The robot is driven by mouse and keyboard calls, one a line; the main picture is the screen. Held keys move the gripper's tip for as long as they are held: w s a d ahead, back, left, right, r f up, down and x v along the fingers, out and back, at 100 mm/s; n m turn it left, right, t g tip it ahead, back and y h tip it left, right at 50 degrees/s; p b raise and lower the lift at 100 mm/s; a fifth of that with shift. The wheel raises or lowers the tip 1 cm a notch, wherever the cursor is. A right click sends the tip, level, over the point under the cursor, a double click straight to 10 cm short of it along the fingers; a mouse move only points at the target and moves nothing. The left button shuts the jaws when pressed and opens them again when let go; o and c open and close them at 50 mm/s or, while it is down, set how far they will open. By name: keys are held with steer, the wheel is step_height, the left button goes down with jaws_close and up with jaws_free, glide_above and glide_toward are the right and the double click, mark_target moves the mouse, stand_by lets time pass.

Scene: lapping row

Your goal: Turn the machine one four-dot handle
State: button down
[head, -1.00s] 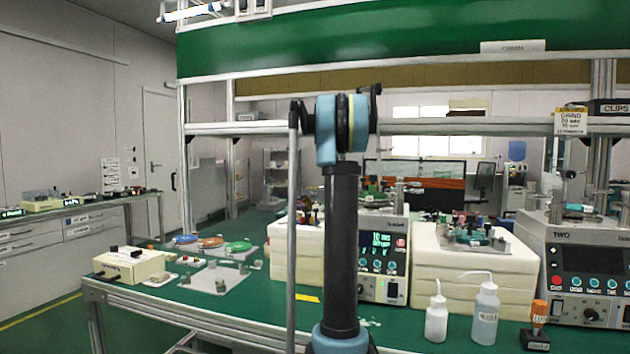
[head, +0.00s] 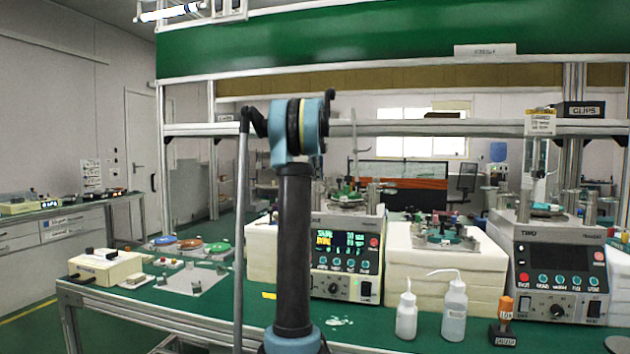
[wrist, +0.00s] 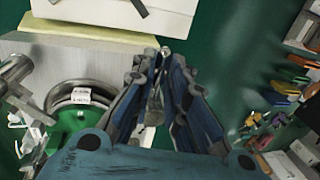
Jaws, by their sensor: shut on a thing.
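Machine one (head: 345,275) is a pale box with a lit display, round buttons and a knob, on the green bench behind my arm in the head view. Metal posts and a green part stand on its top. My gripper (wrist: 158,75) shows in the wrist view, and my arm hides it in the head view. Its fingers are closed around a slim grey metal piece (wrist: 155,104), apparently a handle, mostly covered by the fingers. No dots can be read on it. A green disc (wrist: 66,122) with a metal ring (wrist: 80,97) lies left of the fingers.
A white block stack (head: 404,278) stands right of machine one, with machine two (head: 560,265) beyond it. Two squeeze bottles (head: 455,310) and an orange-topped stamp (head: 503,325) stand in front. A beige box (head: 105,268) sits at the bench's left end.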

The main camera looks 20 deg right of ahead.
steer(key=c, duration=1.6)
jaws_free()
steer(key=shift+w+a, duration=0.1)
steer(key=shift+w, duration=0.05)
steer(key=shift+r, duration=0.15)
steer(key=r, duration=0.3)
steer(key=s+a+r, duration=0.1)
steer(key=r, duration=0.7)
steer(key=shift+s+a+r, duration=0.2)
steer(key=shift+s+a, duration=0.05)
steer(key=shift+s, duration=0.15)
